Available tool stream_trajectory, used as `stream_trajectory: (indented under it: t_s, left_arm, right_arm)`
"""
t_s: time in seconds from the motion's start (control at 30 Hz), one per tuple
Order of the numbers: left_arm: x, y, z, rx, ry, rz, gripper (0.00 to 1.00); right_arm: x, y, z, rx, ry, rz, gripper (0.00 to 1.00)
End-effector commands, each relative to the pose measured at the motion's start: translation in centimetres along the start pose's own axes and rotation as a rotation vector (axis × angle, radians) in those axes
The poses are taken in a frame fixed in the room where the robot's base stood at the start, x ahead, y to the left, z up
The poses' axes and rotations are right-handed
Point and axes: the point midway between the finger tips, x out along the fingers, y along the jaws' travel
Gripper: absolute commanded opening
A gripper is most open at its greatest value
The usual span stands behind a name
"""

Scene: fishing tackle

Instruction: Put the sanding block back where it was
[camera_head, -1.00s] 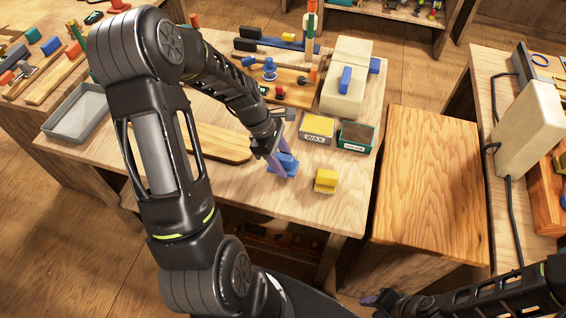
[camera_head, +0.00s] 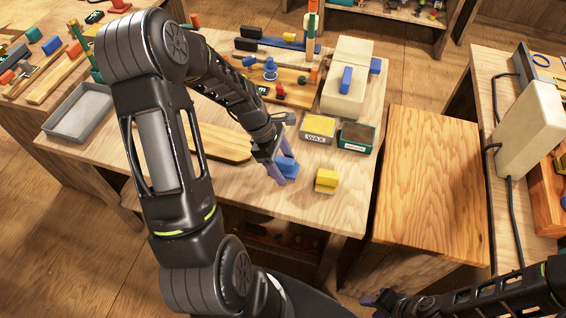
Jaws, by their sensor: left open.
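A small blue block (camera_head: 288,168) sits on the workbench top, and a yellow block (camera_head: 326,181) sits a little to its right. I cannot tell for certain which of them is the sanding block. My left gripper (camera_head: 283,172) is open and low over the bench at the blue block, with its purple fingers beside it. The fingers and wrist partly cover the blue block, so contact is unclear. My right gripper (camera_head: 378,299) is at the bottom edge, away from the bench top; its jaws are too small to read.
A wax tin (camera_head: 318,128) and a dark green tin (camera_head: 356,136) stand behind the yellow block. A cream machine (camera_head: 343,98) stands behind them. A wooden board (camera_head: 222,143) lies to the left, near a grey tray (camera_head: 80,113). The bench front is mostly clear.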

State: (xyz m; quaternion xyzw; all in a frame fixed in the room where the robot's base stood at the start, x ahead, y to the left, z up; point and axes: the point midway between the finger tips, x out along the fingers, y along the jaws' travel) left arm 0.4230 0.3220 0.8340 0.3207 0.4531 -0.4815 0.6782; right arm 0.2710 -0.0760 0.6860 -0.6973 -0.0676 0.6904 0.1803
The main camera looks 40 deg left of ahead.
Motion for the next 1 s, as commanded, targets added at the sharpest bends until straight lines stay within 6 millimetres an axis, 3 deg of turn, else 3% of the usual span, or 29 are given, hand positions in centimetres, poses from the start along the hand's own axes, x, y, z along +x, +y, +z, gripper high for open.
stream_trajectory:
  t_s: [0.27,0.73,1.0]
  left_arm:
    - [-1.8,0.1,0.1,0.000,0.001,0.004,0.67]
    - [-10.7,0.1,0.1,0.001,0.001,0.004,0.67]
    - [-12.3,0.0,0.1,0.000,0.000,0.000,0.67]
  right_arm:
    - [0.0,0.0,0.0,0.000,0.000,0.000,0.36]
    - [0.7,0.2,-0.1,-0.002,0.002,-0.002,0.36]
    - [0.7,0.2,-0.1,-0.002,0.003,-0.003,0.36]
